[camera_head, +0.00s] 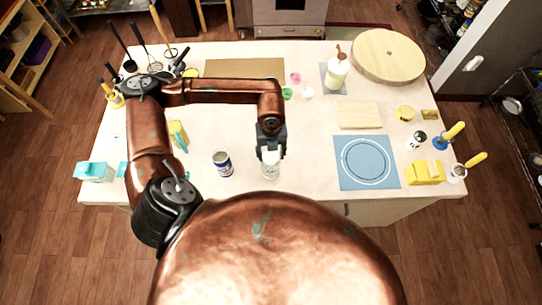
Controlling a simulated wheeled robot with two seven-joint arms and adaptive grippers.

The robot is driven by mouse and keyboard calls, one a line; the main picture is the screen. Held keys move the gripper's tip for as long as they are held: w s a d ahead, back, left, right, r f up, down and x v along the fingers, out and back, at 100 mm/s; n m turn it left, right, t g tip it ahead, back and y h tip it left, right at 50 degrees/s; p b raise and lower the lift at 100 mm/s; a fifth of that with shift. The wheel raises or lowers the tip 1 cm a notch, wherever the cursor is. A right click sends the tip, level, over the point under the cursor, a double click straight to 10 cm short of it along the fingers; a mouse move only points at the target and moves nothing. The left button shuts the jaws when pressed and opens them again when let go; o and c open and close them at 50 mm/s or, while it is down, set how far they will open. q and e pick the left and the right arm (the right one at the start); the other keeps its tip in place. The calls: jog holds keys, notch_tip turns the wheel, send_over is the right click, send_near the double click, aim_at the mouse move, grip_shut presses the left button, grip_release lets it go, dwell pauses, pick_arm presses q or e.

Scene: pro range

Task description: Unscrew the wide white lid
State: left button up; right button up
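A clear jar (271,171) stands upright on the worktop near the front edge, with a wide white lid (271,157) on top. My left gripper (271,151) comes down from above, with its dark fingers on either side of the lid. The fingers look very near the lid or touching it, but whether they press on it cannot be made out. The gripper partly hides the lid. My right gripper is not in view.
A dark blue can (222,164) stands close to the left of the jar. A blue mat (366,162) with a plate outline lies to the right. A cutting board (359,114), a white bottle (337,71) and small coloured cups (296,78) stand farther back.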

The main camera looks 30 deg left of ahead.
pick_arm(q)
jog(key=o, duration=0.3)
jog(key=shift+s, duration=0.15)
jog(key=shift+o, duration=0.3)
jog(key=shift+f+m+b, duration=0.15)
jog(key=shift+m+b, duration=0.6)
jog(key=shift+m, duration=0.05)
jog(key=shift+m+b, duration=0.7)
jog(key=shift+m, duration=0.2)
jog(key=shift+m+b, duration=0.55)
jog(key=shift+m, duration=0.75)
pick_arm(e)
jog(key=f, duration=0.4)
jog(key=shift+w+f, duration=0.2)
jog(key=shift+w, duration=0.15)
pick_arm(q)
jog(key=shift+r, duration=0.3)
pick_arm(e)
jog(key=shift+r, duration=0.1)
